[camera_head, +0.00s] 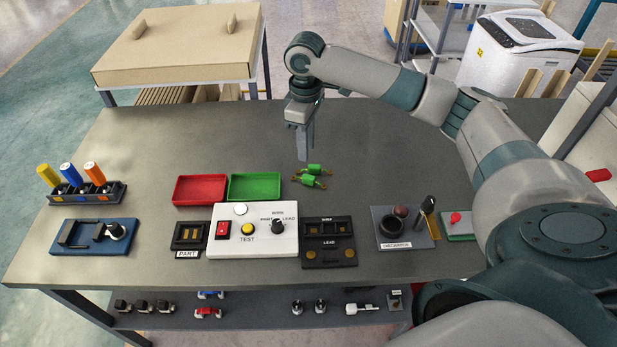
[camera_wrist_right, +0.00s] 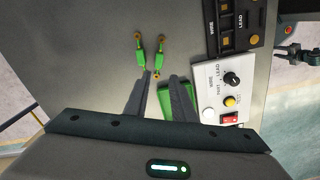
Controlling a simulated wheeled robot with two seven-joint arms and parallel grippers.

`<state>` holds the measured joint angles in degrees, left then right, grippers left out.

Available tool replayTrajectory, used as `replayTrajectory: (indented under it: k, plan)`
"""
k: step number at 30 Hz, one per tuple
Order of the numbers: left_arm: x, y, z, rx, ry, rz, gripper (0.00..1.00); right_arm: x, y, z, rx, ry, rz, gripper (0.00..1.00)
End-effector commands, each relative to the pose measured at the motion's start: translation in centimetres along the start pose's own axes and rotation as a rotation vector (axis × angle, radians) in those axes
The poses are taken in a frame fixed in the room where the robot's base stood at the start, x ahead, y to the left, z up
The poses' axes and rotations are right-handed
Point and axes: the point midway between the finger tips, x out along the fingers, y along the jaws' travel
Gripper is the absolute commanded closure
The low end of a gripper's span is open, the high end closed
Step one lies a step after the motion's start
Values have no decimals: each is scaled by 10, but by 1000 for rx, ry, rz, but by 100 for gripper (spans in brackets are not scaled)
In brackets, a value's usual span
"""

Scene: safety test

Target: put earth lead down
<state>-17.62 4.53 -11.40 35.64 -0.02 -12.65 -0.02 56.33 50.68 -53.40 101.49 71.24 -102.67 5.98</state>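Two short green leads with copper-coloured ends, the upper lead (camera_head: 315,169) and the lower lead (camera_head: 309,181), lie on the grey table right of the green tray (camera_head: 254,187). They also show in the right wrist view, as a left lead (camera_wrist_right: 140,55) and a right lead (camera_wrist_right: 158,62). My right gripper (camera_head: 304,158) points down just behind them, apart from them as far as I can tell. In the wrist view its fingers (camera_wrist_right: 160,76) stand apart with nothing held between them. My left gripper is not in view.
A red tray (camera_head: 200,190) stands left of the green one. In front are a white test box (camera_head: 255,245), a black LEAD fixture (camera_head: 329,254), a PART fixture (camera_head: 189,237) and a grey stand (camera_head: 398,243). The table behind the trays is clear.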

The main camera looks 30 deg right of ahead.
Motion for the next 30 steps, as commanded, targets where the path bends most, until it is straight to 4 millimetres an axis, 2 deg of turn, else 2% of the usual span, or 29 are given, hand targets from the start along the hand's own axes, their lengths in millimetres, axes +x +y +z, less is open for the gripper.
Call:
replayTrajectory:
  k: [3, 9, 15, 23, 30]
  plan:
    - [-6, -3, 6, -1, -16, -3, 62, 20, 0, 1, 1, -2, -2, 77]
    - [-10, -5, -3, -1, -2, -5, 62, 44, 0, 0, 1, -1, -1, 77]
    - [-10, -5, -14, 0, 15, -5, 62, 49, 0, 0, 0, 1, 0, 77]
    - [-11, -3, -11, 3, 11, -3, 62, 50, 0, 0, 0, 0, 0, 77]
    - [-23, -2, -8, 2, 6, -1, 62, 68, 2, 1, 1, -2, -1, 77]
